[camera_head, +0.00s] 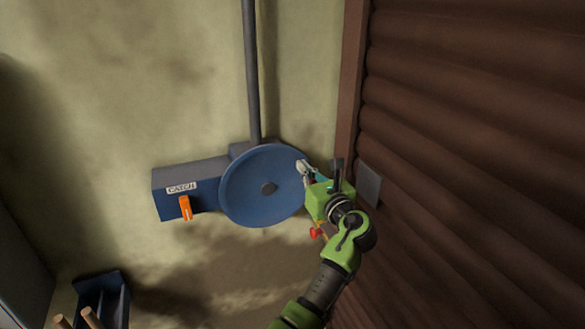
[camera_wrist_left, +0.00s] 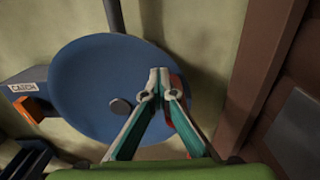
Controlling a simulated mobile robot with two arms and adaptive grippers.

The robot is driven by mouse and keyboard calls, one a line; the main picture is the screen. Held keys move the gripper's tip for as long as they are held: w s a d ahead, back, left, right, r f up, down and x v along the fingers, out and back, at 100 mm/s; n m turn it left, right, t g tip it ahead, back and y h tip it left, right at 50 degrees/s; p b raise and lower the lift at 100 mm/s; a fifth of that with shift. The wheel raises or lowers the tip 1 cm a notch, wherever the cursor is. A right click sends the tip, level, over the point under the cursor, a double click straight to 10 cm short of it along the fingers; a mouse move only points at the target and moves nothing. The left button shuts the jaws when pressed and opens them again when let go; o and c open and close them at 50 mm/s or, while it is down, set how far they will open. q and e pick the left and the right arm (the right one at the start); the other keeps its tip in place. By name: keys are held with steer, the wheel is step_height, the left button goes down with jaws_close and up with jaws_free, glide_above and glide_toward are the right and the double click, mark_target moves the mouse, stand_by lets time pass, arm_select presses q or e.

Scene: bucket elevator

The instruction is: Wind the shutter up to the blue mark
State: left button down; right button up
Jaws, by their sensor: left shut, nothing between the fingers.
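A brown slatted shutter (camera_head: 470,150) fills the right side of the head view. A blue round wheel (camera_head: 255,195) with a dark hub stands against the wall to its left; it also shows in the left wrist view (camera_wrist_left: 85,80). My left gripper (camera_head: 302,168) is shut and empty at the wheel's right rim; its fingertips show in the left wrist view (camera_wrist_left: 159,72). Whether they touch the rim, I cannot tell. A red part (camera_wrist_left: 181,88) shows behind the fingers, mostly hidden. No blue mark shows on the shutter. My right gripper is out of view.
A blue-grey box (camera_head: 165,205) labelled CATCH, with an orange lever (camera_head: 185,207), adjoins the wheel's left. A grey pipe (camera_head: 252,80) rises above the wheel. A brown post (camera_head: 352,70) edges the shutter. A dark blue holder (camera_head: 115,290) and wooden handles (camera_head: 93,318) are at lower left.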

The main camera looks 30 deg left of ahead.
arm_select(q)
steer(key=f, duration=0.1)
steer(key=w+d+f+b, duration=0.1)
steer(key=f, duration=0.1)
steer(key=f+b, duration=0.1)
steer(key=shift+w+d+f, duration=0.35)
steer(key=shift+w, duration=0.05)
steer(key=f+b, duration=0.1)
steer(key=f, duration=0.1)
steer(key=f+b, duration=0.1)
steer(key=f, duration=0.2)
steer(key=f+b, duration=0.1)
steer(key=f, duration=0.2)
steer(key=shift+s+a+f, duration=0.2)
steer(key=shift+s, duration=0.05)
steer(key=s+a+f, duration=0.1)
steer(key=s+f, duration=0.1)
steer(key=f, duration=0.1)
steer(key=s+a+f+p, duration=0.1)
steer(key=shift+s+a+f, duration=0.25)
steer(key=shift+a+f, duration=0.05)
steer(key=shift+f, duration=0.05)
steer(key=shift+s+a+f+p, duration=0.2)
steer(key=shift+p, duration=0.15)
steer(key=shift+s+a+f, duration=0.15)
steer(key=shift+a+f, duration=0.25)
steer(key=shift+s+a+p, duration=0.3)
steer(key=shift+s+p, duration=0.05)
steer(key=shift+r, duration=0.1)
